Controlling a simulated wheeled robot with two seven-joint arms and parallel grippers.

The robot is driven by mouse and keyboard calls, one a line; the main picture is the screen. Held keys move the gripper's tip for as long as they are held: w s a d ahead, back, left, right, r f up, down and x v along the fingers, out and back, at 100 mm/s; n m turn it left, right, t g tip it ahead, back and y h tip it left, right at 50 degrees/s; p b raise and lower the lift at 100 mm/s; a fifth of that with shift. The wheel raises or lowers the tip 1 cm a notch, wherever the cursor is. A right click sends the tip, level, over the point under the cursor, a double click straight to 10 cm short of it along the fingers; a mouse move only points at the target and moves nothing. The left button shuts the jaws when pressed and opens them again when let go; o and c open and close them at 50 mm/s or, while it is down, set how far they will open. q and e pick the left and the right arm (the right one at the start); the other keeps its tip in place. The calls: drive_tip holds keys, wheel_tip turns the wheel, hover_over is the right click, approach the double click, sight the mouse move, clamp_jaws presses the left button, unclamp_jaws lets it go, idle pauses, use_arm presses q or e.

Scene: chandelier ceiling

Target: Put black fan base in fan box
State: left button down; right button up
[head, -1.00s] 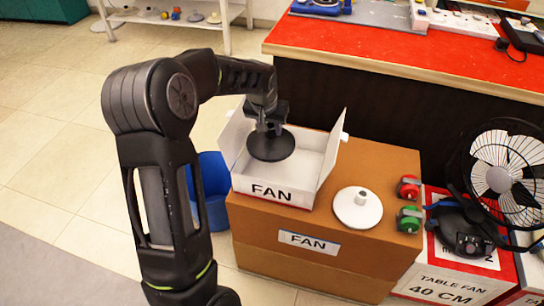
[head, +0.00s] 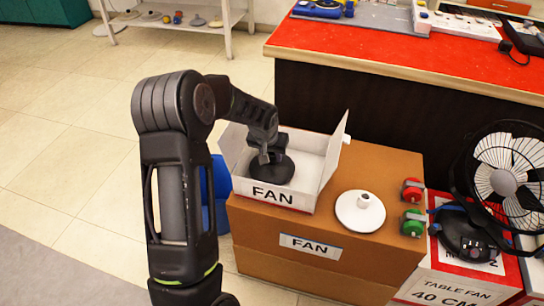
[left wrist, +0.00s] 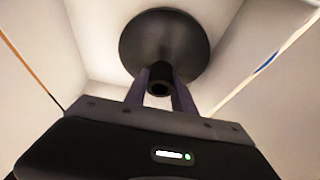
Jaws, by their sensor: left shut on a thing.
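The black fan base (head: 281,174) is a round disc with a short upright stem. It is inside the open white fan box (head: 310,187), whose front reads FAN, close to the box's front wall. My left gripper (head: 265,156) reaches down into the box and is shut on the stem of the base. In the left wrist view the base (left wrist: 165,40) shows beyond the fingers, with the stem between them and pale box walls around. I cannot tell whether the disc touches the box floor. My right gripper is not in view.
The white box stands on a brown carton (head: 330,245). A white fan base (head: 360,210), a red roll (head: 412,190) and a green roll (head: 412,223) sit to its right. A black fan (head: 508,175) stands further right. A blue bin (head: 216,190) is at left.

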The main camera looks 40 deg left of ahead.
use_arm(q)
drive_tip(key=shift+f, duration=0.2)
drive_tip(key=shift+f, duration=0.2)
drive_tip(key=c, duration=1)
unclamp_jaws()
drive_tip(key=shift+c, duration=0.2)
drive_tip(key=shift+r, duration=0.1)
drive_tip(key=shift+r, duration=0.2)
drive_tip(key=p+v, duration=0.1)
drive_tip(key=v, duration=1)
drive_tip(key=shift+s+r+p, duration=0.25)
drive_tip(key=shift+r+p, duration=0.05)
drive_tip(key=shift+r, duration=0.05)
drive_tip(key=shift+d, duration=0.1)
